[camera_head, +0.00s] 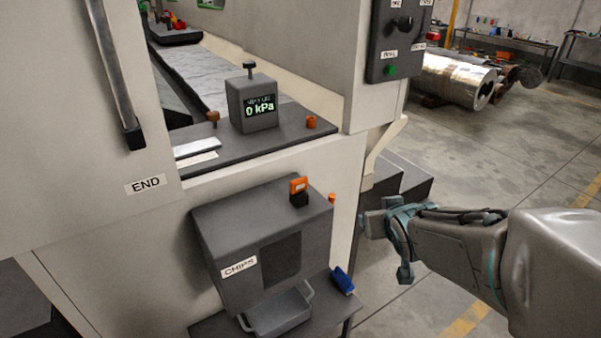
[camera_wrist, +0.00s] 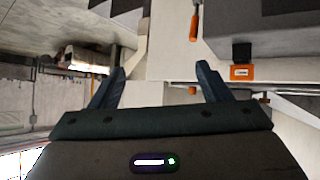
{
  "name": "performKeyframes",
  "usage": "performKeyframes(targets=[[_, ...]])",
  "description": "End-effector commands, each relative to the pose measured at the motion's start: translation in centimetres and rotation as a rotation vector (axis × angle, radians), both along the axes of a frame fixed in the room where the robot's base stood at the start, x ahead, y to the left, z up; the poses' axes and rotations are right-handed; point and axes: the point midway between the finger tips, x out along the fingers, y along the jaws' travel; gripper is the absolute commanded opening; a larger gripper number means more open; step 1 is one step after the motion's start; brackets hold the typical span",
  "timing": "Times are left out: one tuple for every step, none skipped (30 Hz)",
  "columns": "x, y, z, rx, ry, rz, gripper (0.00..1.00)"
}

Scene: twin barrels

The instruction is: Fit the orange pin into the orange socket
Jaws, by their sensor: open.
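In the head view, a short orange cylinder (camera_head: 310,122) stands at the right end of the dark shelf, and an orange-brown knob-topped piece (camera_head: 213,117) stands at its left. I cannot tell for sure which is pin or socket. A small orange piece (camera_head: 332,199) shows at the right edge of the chips box. My gripper (camera_head: 370,215) is to the right of that box, apart from it. In the wrist view, my gripper (camera_wrist: 161,70) has its fingers spread with nothing between them. A slim orange piece (camera_wrist: 194,26) shows beyond them, and another orange bit (camera_wrist: 192,91) lies near the right finger.
A grey gauge box (camera_head: 252,105) reading 0 kPa stands on the shelf. An orange-and-black block (camera_head: 299,190) sits on the chips box (camera_head: 240,262); a similar one shows in the wrist view (camera_wrist: 241,72). A grey tray (camera_head: 280,312) and blue object (camera_head: 342,280) are below. Open floor lies right.

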Motion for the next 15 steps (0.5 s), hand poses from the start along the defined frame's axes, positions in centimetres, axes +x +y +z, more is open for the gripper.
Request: performKeyframes(targets=[[1.3, 0.6, -1.6, 0.009, -0.055, 0.037, 0.71], [2.0, 1.1, -1.8, 0.016, -0.095, 0.064, 0.71], [2.8, 1.8, -2.1, 0.029, -0.145, 0.100, 0.71], [3.4, 2.4, -2.4, 0.041, -0.182, 0.129, 0.71], [3.9, 3.0, -2.6, 0.054, -0.218, 0.159, 0.71], [4.5, 3.9, -2.9, 0.076, -0.265, 0.199, 0.71], [4.8, 4.5, -3.1, 0.092, -0.299, 0.230, 0.71], [5.1, 5.1, -3.2, 0.113, -0.331, 0.259, 0.71], [5.4, 5.9, -3.5, 0.139, -0.371, 0.299, 0.71], [5.5, 6.5, -3.6, 0.160, -0.400, 0.329, 0.71], [5.6, 7.1, -3.7, 0.181, -0.426, 0.354, 0.71], [5.6, 7.8, -3.8, 0.208, -0.457, 0.388, 0.71], [5.6, 8.3, -3.8, 0.228, -0.478, 0.413, 0.71], [5.5, 8.7, -3.9, 0.247, -0.498, 0.434, 0.71], [5.4, 9.2, -3.9, 0.270, -0.518, 0.459, 0.71]])
